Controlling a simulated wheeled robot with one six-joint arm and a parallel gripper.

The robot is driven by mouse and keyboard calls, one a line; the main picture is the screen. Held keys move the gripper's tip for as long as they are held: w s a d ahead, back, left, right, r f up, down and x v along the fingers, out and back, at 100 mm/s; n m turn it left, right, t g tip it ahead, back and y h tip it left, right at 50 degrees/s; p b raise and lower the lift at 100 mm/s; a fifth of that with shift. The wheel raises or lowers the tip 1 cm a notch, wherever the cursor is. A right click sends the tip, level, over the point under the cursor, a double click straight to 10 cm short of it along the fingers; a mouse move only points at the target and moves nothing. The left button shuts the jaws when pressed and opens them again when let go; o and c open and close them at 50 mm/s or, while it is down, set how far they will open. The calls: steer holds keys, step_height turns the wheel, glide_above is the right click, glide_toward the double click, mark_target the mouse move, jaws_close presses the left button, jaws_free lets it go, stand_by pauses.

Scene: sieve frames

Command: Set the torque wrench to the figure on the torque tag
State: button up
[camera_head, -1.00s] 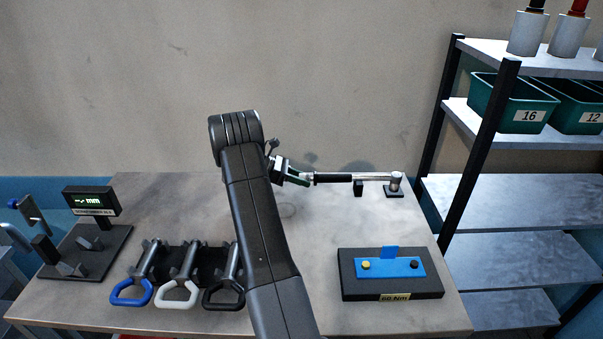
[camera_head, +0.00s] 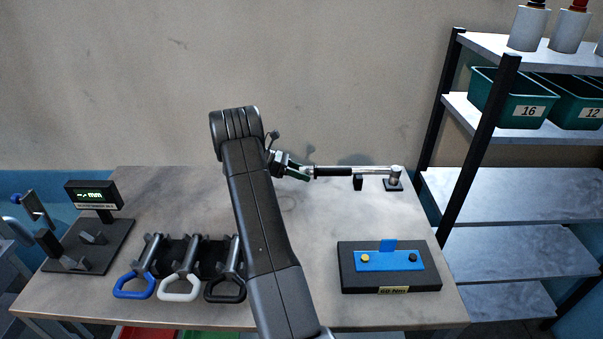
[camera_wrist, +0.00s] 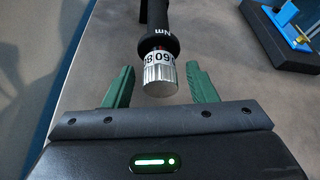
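The torque wrench (camera_head: 333,171) lies level on its rest at the back of the bench, black grip to the left. The wrist view shows its silver end knob (camera_wrist: 160,75) and a white number ring (camera_wrist: 158,57) above it. What look like a 6, a 0 and an 8 show on the ring; I cannot tell the exact setting. My gripper (camera_wrist: 161,72) is open. Its green fingers stand on either side of the knob, with gaps on both sides. The torque tag (camera_head: 393,290), on the front of a black block, appears to read 60 Nm.
The black block (camera_head: 355,285) carries a blue plate (camera_head: 390,262). Blue, white and black-handled tools lie in a rack (camera_head: 207,248) at front left. A display stand (camera_head: 92,195) is far left. A shelf with green bins (camera_head: 517,103) stands right. The middle bench is clear.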

steer(key=shift+a, duration=0.1)
steer(key=b+v, duration=0.2)
steer(key=v, duration=1.1)
steer(key=shift+a+r+b, duration=0.2)
steer(key=shift+a+b, duration=0.05)
steer(key=shift+b, duration=0.05)
steer(key=shift+w, duration=0.1)
steer(key=p+x, duration=0.2)
steer(key=x, duration=1)
steer(key=shift+d+f, duration=0.1)
steer(key=shift+d, duration=0.15)
steer(key=shift+d+f, duration=0.35)
steer(key=shift+d, duration=0.25)
